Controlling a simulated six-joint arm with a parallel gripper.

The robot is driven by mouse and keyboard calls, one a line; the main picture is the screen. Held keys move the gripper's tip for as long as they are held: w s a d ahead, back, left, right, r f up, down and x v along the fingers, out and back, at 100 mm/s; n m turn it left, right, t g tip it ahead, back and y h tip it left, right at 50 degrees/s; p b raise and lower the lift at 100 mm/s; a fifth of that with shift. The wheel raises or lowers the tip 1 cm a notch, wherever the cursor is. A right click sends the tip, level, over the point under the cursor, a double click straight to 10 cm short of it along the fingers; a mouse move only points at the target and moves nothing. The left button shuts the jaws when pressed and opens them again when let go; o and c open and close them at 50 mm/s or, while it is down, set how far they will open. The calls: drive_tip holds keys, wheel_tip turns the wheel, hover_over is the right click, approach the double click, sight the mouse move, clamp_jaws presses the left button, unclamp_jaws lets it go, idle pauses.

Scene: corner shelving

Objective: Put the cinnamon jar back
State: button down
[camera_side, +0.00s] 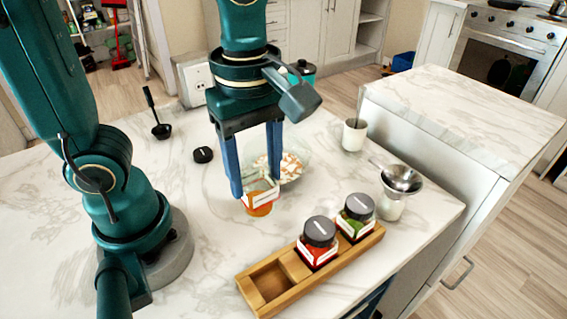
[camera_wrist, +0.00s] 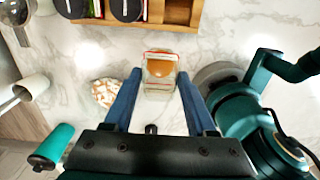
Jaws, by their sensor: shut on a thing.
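The cinnamon jar (camera_side: 260,208) is a small clear jar with a pale label and orange-brown powder. It has no lid that I can see. My gripper (camera_side: 256,186), with two blue fingers, is shut on it; the jar also shows between the fingertips in the wrist view (camera_wrist: 160,71). I cannot tell whether it touches the counter. A wooden rack (camera_side: 272,311) stands to the right and nearer the camera, with an empty slot (camera_side: 270,282) at its left end. A red spice jar (camera_side: 318,243) and a green spice jar (camera_side: 356,218) with dark lids stand in it.
A black lid (camera_side: 203,155) lies on the counter left of my gripper. A glass bowl (camera_side: 305,160) of pale pieces stands just behind the jar. A white cup (camera_side: 354,135), a metal funnel (camera_side: 401,179) on a container, and a black ladle (camera_side: 161,130) are around. Counter between jar and rack looks clear.

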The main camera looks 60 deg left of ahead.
drive_tip(key=shift+s+d+f, duration=0.4)
drive_tip(key=shift+d+f, duration=0.85)
drive_tip(key=shift+f, duration=0.2)
drive_tip(key=shift+s+d+f, duration=0.45)
drive_tip(key=shift+d+f, duration=0.75)
drive_tip(key=shift+f, duration=0.3)
drive_tip(key=shift+s+d+f, duration=0.4)
drive_tip(key=shift+d+f, duration=0.85)
drive_tip(key=shift+f, duration=0.2)
drive_tip(key=shift+f, duration=0.15)
drive_tip(key=shift+c, duration=1)
unclamp_jaws()
